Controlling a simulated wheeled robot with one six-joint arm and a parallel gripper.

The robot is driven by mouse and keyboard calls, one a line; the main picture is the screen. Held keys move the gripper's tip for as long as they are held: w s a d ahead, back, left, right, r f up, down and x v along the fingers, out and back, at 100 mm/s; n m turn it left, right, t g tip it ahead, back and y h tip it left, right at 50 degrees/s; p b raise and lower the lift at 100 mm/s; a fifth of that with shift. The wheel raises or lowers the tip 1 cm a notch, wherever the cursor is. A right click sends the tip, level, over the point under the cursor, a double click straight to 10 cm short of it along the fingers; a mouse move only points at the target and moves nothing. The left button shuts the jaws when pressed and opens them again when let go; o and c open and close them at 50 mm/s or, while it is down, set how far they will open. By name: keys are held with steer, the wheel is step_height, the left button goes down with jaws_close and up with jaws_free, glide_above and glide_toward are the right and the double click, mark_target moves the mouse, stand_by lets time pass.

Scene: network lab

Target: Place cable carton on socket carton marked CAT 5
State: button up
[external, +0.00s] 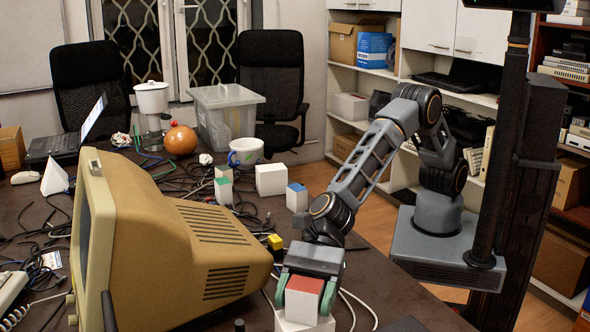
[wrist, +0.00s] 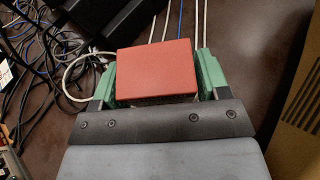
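A small carton with a red top and white sides (external: 302,299) is between the green fingertips of my gripper (external: 304,294) at the table's front edge. In the wrist view its red top (wrist: 157,70) fills the space between the fingers (wrist: 156,78), which press against both sides. A white box (external: 292,325) shows directly below it, cut by the frame edge; whether they touch is unclear. A blue-topped carton (external: 297,199), a larger white carton (external: 271,181) and a green-topped carton (external: 223,190) stand further back. No CAT 5 marking is readable.
A large beige monitor (external: 170,240) stands left of my gripper. A yellow-topped piece (external: 275,242) is close by. Loose cables (external: 190,215) cover much of the table. A mug (external: 245,153), an orange ball (external: 180,140) and a clear bin (external: 225,115) stand at the back.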

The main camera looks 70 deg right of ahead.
steer(key=shift+o, duration=1.2)
steer(key=shift+r, duration=0.1)
steer(key=shift+d+r, duration=0.15)
steer(key=shift+r, duration=0.05)
steer(key=v, duration=1.1)
steer(key=shift+d, duration=0.4)
